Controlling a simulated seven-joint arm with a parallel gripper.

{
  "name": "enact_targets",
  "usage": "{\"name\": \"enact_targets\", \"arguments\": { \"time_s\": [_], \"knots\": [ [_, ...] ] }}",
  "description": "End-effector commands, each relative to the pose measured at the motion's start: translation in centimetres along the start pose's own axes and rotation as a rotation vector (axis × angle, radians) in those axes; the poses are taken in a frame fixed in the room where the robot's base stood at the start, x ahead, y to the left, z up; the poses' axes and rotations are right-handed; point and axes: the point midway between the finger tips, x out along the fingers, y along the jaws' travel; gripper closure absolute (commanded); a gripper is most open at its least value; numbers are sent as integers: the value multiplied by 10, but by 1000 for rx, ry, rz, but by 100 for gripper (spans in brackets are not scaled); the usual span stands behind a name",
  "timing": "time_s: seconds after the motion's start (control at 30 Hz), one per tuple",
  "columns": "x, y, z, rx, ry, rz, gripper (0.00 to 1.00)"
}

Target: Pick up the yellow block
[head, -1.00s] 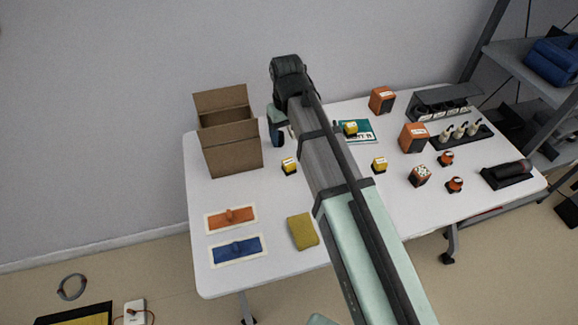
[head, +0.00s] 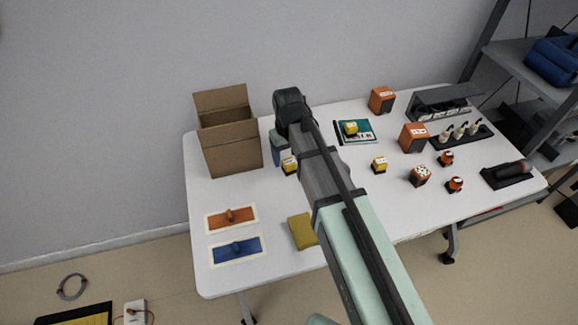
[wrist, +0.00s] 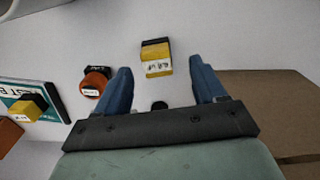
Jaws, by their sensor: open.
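A yellow block with a black end and a label (wrist: 156,58) lies in the wrist view ahead of and between the fingertips, with no visible contact. It appears to be the yellow block (head: 290,165) right of the cardboard box in the head view, partly covered by my arm. A second yellow block (head: 379,165) stands on the table to the right of my arm. A third yellow block (head: 350,128) rests on a teal booklet (head: 366,138). My gripper (wrist: 160,70) is open and empty, its blue fingers apart. In the head view my arm mostly hides it.
An open cardboard box (head: 232,150) stands close beside my gripper; it also shows in the wrist view (wrist: 265,95). An orange and black round item (wrist: 95,82) lies beside the left finger. Orange boxes stand at the right. The table's front left holds orange and blue pads (head: 236,250).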

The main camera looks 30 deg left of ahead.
Motion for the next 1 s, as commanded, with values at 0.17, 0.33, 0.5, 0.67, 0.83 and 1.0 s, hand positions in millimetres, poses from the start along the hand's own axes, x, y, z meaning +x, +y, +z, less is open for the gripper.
{"name": "enact_targets", "arguments": {
  "time_s": [0.17, 0.33, 0.5, 0.67, 0.83, 1.0],
  "knots": [
    [21, 4, 0, 1, -2, 0, 30],
    [39, 4, 0, 0, -1, 0, 30],
    [43, 4, -1, 0, 0, 0, 30],
    [43, 4, -1, 0, 1, 0, 33],
    [43, 4, -1, 0, 0, 0, 49],
    [43, 4, -1, 0, 0, 0, 65]
  ]
}}
